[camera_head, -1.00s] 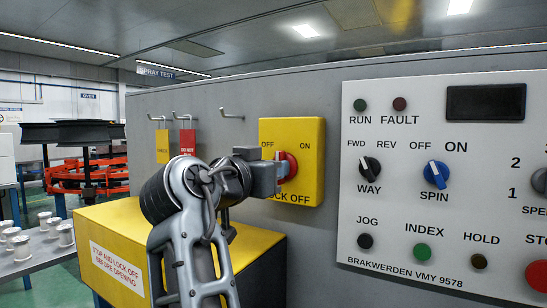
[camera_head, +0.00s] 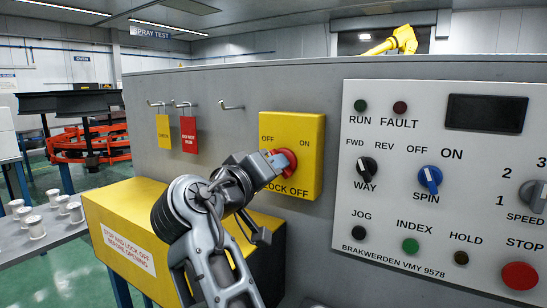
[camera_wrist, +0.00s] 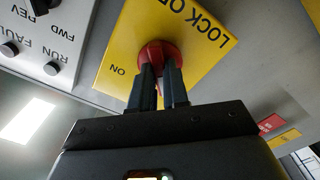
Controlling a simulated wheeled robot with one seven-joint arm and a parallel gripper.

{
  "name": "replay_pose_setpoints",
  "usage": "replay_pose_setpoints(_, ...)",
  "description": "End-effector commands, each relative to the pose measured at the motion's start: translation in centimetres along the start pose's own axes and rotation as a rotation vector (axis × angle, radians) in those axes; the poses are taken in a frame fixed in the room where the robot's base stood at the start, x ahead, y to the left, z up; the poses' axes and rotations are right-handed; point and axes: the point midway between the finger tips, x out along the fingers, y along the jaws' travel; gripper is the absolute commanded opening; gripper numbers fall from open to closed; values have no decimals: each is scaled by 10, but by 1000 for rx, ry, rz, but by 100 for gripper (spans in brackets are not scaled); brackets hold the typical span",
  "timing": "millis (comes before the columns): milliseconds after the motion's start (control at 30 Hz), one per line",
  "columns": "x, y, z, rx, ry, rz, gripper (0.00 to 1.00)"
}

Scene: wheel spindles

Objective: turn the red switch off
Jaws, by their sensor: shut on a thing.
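The red switch (camera_head: 287,162) is a round red rotary knob on a yellow plate (camera_head: 303,132) marked OFF at upper left, ON at upper right and LOCK OFF below. My gripper (camera_head: 274,160) reaches it from the left in the head view and partly covers it. In the wrist view my gripper's two dark fingers (camera_wrist: 158,84) are closed on the red switch (camera_wrist: 157,50). The knob's handle between the fingers is mostly hidden, so its exact pointing is hard to tell.
A light control panel (camera_head: 440,180) with knobs and buttons is right of the yellow plate. Red (camera_head: 189,135) and yellow (camera_head: 163,132) tags hang from hooks at left. A yellow box (camera_head: 150,225) stands below, beside my arm.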

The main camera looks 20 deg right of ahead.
Motion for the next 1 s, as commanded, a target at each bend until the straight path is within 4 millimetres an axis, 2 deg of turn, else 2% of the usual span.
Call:
replay_pose_setpoints(633, -1, 0, -2, -46, 6, -1, 0)
replay_pose_setpoints(667, -1, 0, -2, -46, 6, -1, 18)
replay_pose_setpoints(700, -1, 0, -2, -45, 6, -1, 22)
replay_pose_setpoints(900, 0, 0, -1, -45, 4, -1, 40)
replay_pose_setpoints(1000, 0, 0, -1, -45, 3, 0, 40)
